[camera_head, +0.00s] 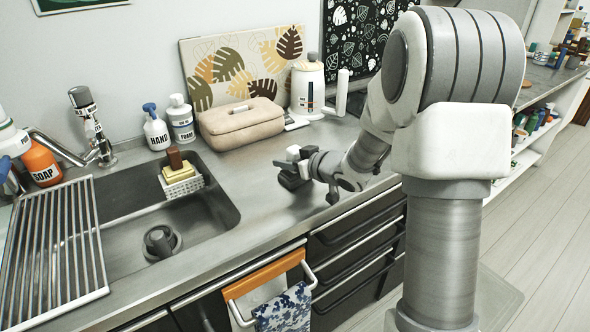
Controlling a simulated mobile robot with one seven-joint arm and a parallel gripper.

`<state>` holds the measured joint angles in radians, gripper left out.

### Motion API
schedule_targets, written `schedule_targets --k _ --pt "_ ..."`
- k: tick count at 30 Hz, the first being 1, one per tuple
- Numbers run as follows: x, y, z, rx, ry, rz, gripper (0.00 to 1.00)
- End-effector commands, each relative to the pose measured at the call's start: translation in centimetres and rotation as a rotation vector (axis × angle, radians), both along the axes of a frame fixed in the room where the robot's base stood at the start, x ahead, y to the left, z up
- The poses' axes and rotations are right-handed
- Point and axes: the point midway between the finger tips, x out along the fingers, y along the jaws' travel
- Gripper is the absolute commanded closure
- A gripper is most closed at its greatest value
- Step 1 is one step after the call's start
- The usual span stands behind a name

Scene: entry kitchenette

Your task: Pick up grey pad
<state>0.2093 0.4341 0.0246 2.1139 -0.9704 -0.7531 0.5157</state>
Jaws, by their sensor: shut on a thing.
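My gripper (299,171) is low over the steel counter, to the right of the sink and in front of the beige case. It is shut on a small dark grey piece (291,181), which I take to be the grey pad. The fingers hide part of it, and its outline is hard to separate from the dark gripper parts. I cannot tell whether it touches the counter.
The sink (210,212) holds a caddy (181,184) with a yellow sponge. A beige case (240,123), white kettle (307,88) and soap bottles (156,128) stand along the wall. Towels (283,309) hang at the front. The counter between sink and gripper is clear.

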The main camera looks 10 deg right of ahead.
Motion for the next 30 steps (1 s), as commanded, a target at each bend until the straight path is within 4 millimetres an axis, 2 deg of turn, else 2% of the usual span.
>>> schedule_targets --k 25,30 --pt "0.0 -0.01 0.02 0.0 0.0 0.0 1.0" --pt "0.02 -0.03 0.66 -0.001 -0.001 -0.001 1.0"
